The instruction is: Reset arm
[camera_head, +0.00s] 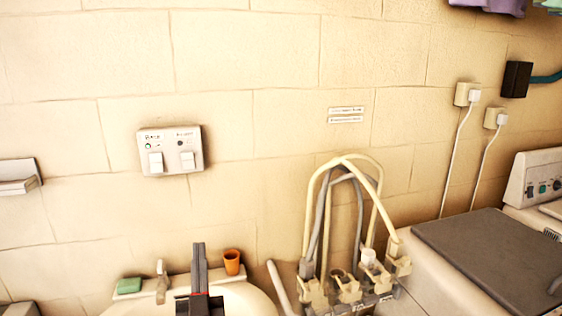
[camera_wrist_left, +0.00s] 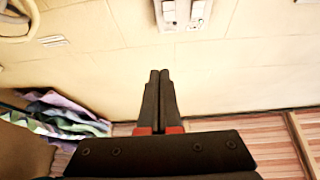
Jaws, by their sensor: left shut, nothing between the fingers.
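My left gripper (camera_head: 199,268) shows at the bottom of the head view, in front of the white washbasin (camera_head: 251,301). Its dark fingers point up and are pressed together with nothing between them. In the left wrist view the gripper (camera_wrist_left: 160,75) is also shut, with red parts at the base of the fingers. Past its tips is the light wall with the switch panel (camera_wrist_left: 181,13), which shows in the head view too (camera_head: 171,163). My right gripper is not in view.
On the basin are a green soap or sponge (camera_head: 129,286), a tap (camera_head: 161,281) and an orange cup (camera_head: 232,262), close to my left gripper. To the right stand hoses on a valve block (camera_head: 345,285) and a machine with a dark lid (camera_head: 490,258).

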